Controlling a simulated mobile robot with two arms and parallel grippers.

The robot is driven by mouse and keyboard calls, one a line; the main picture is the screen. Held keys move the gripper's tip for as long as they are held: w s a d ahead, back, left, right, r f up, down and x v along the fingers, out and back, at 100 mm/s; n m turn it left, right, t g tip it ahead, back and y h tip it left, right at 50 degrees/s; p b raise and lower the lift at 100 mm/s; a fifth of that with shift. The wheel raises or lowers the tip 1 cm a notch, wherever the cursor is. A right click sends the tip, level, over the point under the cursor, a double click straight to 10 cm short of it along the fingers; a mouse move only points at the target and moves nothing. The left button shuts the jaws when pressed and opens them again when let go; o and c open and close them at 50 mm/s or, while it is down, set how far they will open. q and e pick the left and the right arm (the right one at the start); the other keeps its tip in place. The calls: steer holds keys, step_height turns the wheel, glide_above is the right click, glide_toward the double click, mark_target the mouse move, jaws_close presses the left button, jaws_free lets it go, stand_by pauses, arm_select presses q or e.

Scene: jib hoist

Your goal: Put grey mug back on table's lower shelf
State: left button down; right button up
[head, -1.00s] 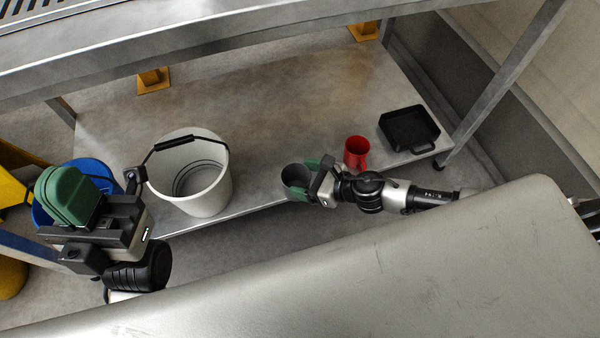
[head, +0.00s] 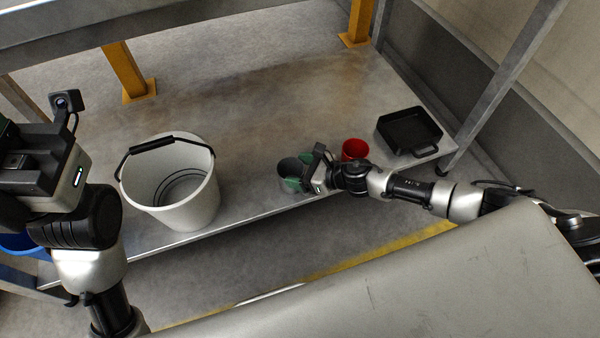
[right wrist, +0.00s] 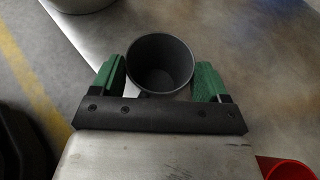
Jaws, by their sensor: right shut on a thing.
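The grey mug (head: 287,168) is upright in my right gripper (head: 298,171), at the front edge of the table's lower shelf (head: 265,115). The right gripper's green fingers are shut on its sides. In the right wrist view the empty mug (right wrist: 160,62) sits between the fingers of the right gripper (right wrist: 160,80), with the shelf's edge running beneath. I cannot tell whether its base touches the shelf. My left gripper (head: 30,165) is at the left edge of the head view, its fingers mostly cut off.
A red mug (head: 355,149) stands on the shelf right of the grey mug, and a black square pan (head: 410,131) farther right. A white bucket (head: 190,205) stands to the left. The shelf behind the mugs is clear. The tabletop (head: 230,25) overhangs above.

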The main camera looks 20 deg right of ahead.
steer(key=o, duration=1.3)
steer(key=shift+f, duration=0.1)
steer(key=shift+c, duration=0.2)
